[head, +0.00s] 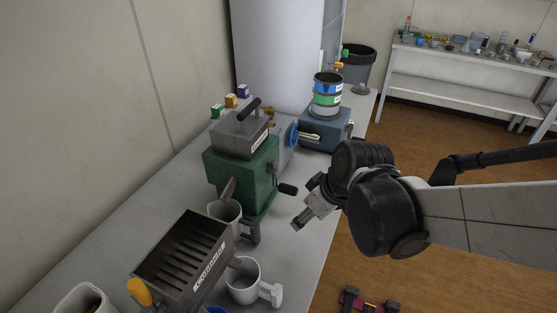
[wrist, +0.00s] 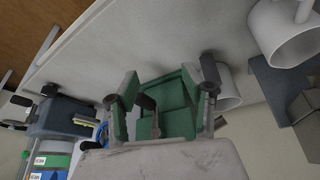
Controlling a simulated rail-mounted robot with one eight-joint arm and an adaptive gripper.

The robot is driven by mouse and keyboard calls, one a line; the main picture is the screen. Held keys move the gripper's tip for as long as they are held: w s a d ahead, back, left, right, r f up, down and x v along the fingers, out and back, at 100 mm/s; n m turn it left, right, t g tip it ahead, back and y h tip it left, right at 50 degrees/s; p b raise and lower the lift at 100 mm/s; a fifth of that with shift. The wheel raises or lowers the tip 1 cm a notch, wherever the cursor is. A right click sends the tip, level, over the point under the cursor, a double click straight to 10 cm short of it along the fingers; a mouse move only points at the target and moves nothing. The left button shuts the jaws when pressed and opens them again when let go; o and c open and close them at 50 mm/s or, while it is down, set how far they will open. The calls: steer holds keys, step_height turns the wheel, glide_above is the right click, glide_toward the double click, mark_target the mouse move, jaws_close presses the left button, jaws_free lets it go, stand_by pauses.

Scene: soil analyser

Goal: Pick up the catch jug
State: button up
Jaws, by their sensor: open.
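Two pale grey jugs are in view, and I cannot tell for certain which is the catch jug. One jug (head: 243,281) stands at the front of the bench with its blocky white handle to the right; a jug with a handle also shows at the upper right of the wrist view (wrist: 284,38). The other jug (head: 232,213) stands under the spout of the green machine (head: 240,170), partly hidden by it. My gripper (head: 303,213) is open and empty, right of the green machine and apart from both jugs. Its fingers also show in the wrist view (wrist: 160,98).
A slotted metal box (head: 186,256) stands beside the front jug. A blue-grey device (head: 325,130) carries stacked coloured bands behind the green machine. A crank handle (head: 287,189) juts from the green machine near my gripper. The bench edge is close below my arm.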

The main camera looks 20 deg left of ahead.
mark_target(258, 228)
steer(key=s+a+f+n, duration=0.1)
steer(key=a, duration=0.2)
steer(key=s+a+f+n+g+p, duration=0.1)
steer(key=s+a+f+n, duration=0.1)
steer(key=a, duration=0.2)
steer(key=s+a+f+n+g, duration=0.1)
steer(key=a, duration=0.2)
steer(key=shift+s+a+f+n+p, duration=0.3)
steer(key=shift+a+p, duration=0.05)
steer(key=shift+p, duration=0.05)
steer(key=shift+b+x, duration=1.4)
steer(key=shift+x, duration=1.15)
steer(key=shift+r, duration=0.1)
jaws_close()
